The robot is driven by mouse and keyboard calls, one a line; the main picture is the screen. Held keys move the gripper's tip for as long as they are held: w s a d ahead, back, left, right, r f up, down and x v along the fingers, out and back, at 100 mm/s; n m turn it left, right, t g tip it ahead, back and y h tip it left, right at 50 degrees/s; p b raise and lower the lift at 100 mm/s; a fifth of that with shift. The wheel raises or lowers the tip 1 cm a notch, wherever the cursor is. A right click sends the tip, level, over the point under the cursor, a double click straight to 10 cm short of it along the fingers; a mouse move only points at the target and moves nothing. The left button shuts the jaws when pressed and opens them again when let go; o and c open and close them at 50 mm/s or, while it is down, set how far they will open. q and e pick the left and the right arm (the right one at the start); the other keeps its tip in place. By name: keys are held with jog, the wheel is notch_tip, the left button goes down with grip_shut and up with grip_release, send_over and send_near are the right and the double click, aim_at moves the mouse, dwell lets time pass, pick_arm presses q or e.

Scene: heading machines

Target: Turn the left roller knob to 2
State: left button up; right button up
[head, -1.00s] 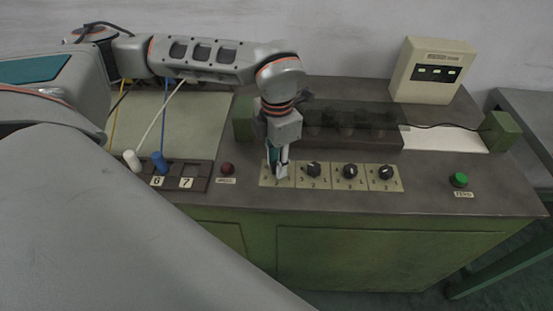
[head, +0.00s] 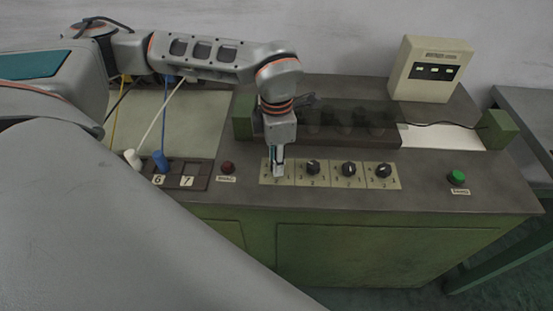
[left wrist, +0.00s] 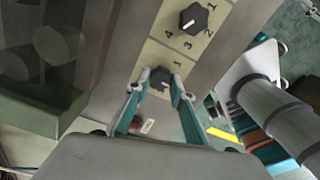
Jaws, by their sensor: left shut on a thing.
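The left roller knob (left wrist: 160,80) is a small black knob on a beige numbered plate, seen between my fingertips in the left wrist view. My left gripper (head: 278,171) points down onto the leftmost plate in the head view and hides that knob there. In the left wrist view the left gripper's fingers (left wrist: 155,88) are closed on the knob's two sides. The knob's own numbers are mostly covered by the fingers, so its setting cannot be read. My right gripper is not in view.
Further black knobs (head: 313,168) stand in a row to the right. A dark red button (head: 228,167) lies to the left, a green button (head: 457,177) far right. White and blue plugs (head: 160,161) stand at the left. A dark see-through cover (head: 345,120) stands behind the knobs.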

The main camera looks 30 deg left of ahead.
pick_arm(q)
jog(key=o, duration=1.1)
notch_tip(320, 180, up, 12)
dwell(0.4)
